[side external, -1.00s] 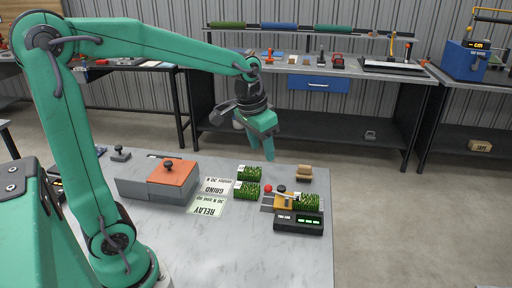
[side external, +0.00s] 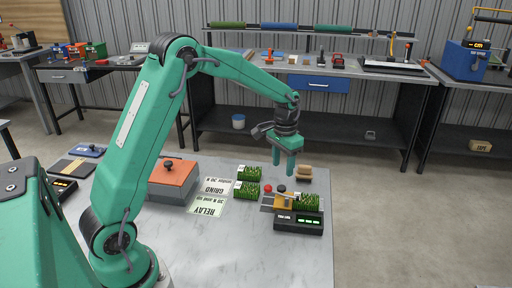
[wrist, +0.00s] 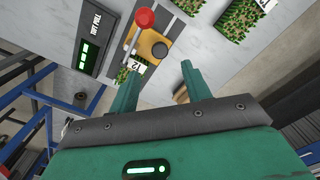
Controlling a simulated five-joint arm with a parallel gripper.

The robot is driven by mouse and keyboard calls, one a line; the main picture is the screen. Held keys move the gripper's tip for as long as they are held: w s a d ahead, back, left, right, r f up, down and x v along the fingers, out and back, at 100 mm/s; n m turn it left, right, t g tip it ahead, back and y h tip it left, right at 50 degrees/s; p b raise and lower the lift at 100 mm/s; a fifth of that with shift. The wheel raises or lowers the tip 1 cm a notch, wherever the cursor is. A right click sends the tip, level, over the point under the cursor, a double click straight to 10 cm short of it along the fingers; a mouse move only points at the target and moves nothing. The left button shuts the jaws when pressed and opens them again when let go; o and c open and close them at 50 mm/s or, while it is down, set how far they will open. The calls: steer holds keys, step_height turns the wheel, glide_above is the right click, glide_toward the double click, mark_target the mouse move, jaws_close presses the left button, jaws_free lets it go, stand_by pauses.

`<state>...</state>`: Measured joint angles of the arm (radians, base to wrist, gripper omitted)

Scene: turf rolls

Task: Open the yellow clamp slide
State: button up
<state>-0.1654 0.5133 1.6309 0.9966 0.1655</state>
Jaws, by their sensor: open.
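The yellow clamp slide (side external: 284,202) sits on top of the tuft pull tester (side external: 298,223), with a black knob (side external: 281,188) on it. In the wrist view the yellow slide (wrist: 151,45) lies just beyond my fingertips. A red ball knob (wrist: 145,18) on a metal lever stands beside it. A green turf piece (side external: 308,201) is on the tester, right beside the slide, and seems partly under it. My gripper (side external: 283,169) is open and empty, pointing down above the slide, apart from it. Whether the clamp grips the turf is unclear.
Two turf pieces (side external: 251,173) lie left of the tester by the GRIND card (side external: 214,185) and RELAY card (side external: 207,205). A brown block (side external: 304,172) is behind the tester. An orange-topped box (side external: 172,173) stands left. The table's front is clear.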

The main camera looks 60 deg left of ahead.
mark_target(282, 187)
steer(key=shift+f, duration=0.15)
steer(key=shift+f, duration=3.8)
steer(key=shift+c, duration=0.5)
